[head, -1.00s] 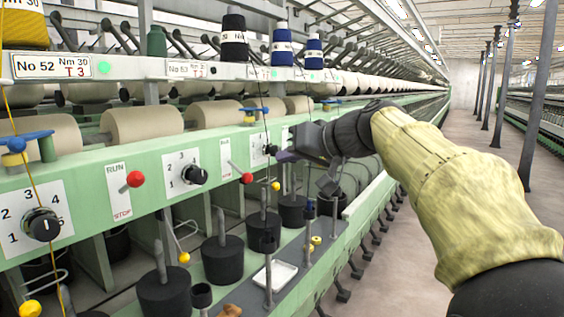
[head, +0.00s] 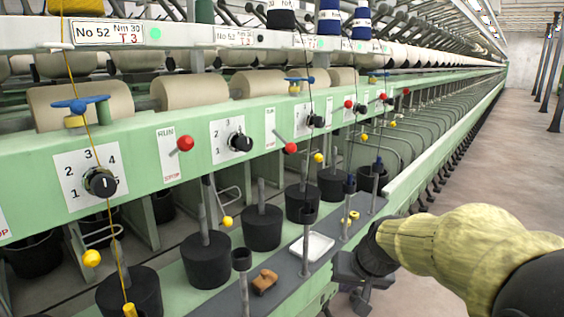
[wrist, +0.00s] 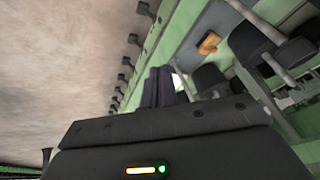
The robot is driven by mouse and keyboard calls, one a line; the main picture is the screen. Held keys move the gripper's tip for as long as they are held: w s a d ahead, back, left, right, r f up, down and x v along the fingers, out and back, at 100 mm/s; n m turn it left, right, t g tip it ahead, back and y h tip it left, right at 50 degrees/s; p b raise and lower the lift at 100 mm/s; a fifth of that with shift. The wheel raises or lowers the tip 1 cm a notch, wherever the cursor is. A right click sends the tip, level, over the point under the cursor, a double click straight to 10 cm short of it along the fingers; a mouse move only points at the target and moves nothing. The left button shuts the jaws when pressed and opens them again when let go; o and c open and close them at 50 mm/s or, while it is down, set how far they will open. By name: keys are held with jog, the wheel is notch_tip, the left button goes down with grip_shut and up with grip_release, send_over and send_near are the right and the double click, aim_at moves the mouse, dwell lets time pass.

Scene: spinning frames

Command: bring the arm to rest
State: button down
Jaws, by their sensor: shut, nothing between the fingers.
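My gripper (head: 358,290) is low in the head view, right of centre, at the end of my arm in its yellowish sleeve. It hangs beside the front edge of the spinning frame, over the aisle side. In the wrist view its dark fingers (wrist: 158,86) are together with nothing between them. The green spinning frame (head: 330,125) runs from the left into the distance, with knobs and red-tipped levers on its front.
A grey shelf (head: 283,277) on the frame carries a white tray (head: 312,246) and a small brown piece (head: 264,281), close left of my gripper. Black cylinders (head: 207,260) with upright spindles stand along it. The aisle floor (head: 480,160) at the right is clear.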

jog(key=s+d+f+n+g+h, duration=0.1)
jog(key=s+f+g+h, duration=0.15)
jog(key=s+f, duration=1)
jog(key=w+p+v, duration=0.3)
jog(key=p+v, duration=1)
jog(key=w+d+r+p+v, duration=0.1)
jog(key=w+p+v, duration=0.2)
jog(key=p+v, duration=1)
jog(key=shift+d+r, duration=0.2)
jog(key=shift+r, duration=0.05)
jog(key=shift+y, duration=0.25)
